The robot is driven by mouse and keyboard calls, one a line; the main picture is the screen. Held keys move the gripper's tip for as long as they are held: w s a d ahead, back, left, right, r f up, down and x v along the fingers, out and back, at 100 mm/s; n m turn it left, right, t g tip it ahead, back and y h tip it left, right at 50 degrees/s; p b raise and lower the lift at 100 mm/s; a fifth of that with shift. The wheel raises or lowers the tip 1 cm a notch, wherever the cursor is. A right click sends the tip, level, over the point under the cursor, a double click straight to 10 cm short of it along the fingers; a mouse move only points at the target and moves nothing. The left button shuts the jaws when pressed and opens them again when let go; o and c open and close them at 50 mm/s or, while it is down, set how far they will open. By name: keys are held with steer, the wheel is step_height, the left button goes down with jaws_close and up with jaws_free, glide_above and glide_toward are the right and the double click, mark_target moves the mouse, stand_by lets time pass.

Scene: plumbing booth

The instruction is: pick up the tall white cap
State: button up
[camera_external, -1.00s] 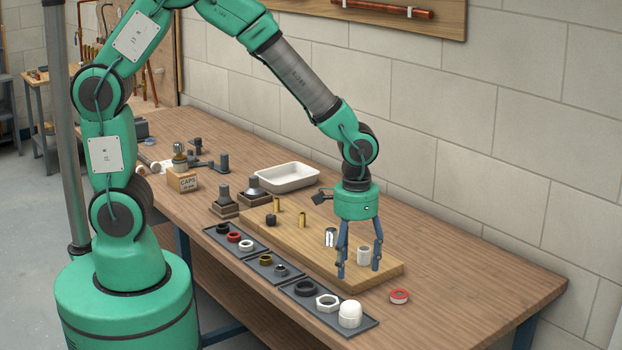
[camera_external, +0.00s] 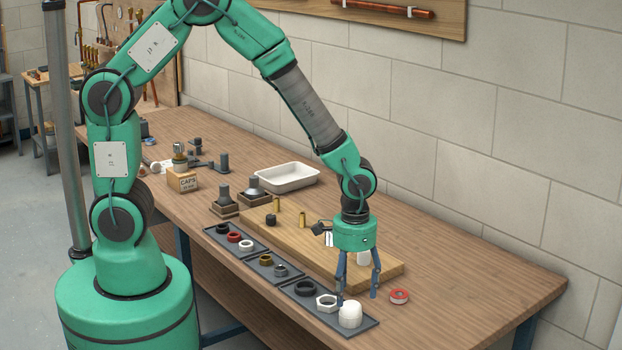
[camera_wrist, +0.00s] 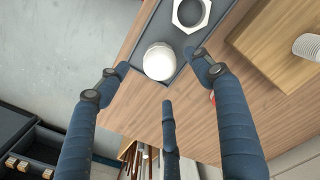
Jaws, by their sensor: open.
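The tall white cap (camera_external: 350,315) is a domed white piece standing on the right end of the front dark tray (camera_external: 304,302). In the wrist view the cap (camera_wrist: 159,61) shows from above, near the tray's corner. My gripper (camera_external: 358,298) is above and close to the cap in the outside view, its fingers pointing down. In the wrist view my gripper (camera_wrist: 165,62) has its fingers spread, with the cap between the two upper fingertips and a third finger lower down. It is open and holds nothing. Whether any finger touches the cap is unclear.
A white hex nut (camera_external: 327,302) and a dark ring (camera_external: 305,288) share the tray. The wooden board (camera_external: 390,274) carries a white threaded piece (camera_external: 363,258), partly hidden by my gripper. A red-and-white tape roll (camera_external: 399,297) lies to the right. The bench's right end is clear.

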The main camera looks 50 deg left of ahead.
mark_target(351, 304)
steer(key=shift+f, duration=0.45)
steer(key=shift+f+b, duration=0.6)
steer(key=shift+f, duration=1.95)
steer(key=shift+c, duration=0.5)
steer(key=c, duration=1.1)
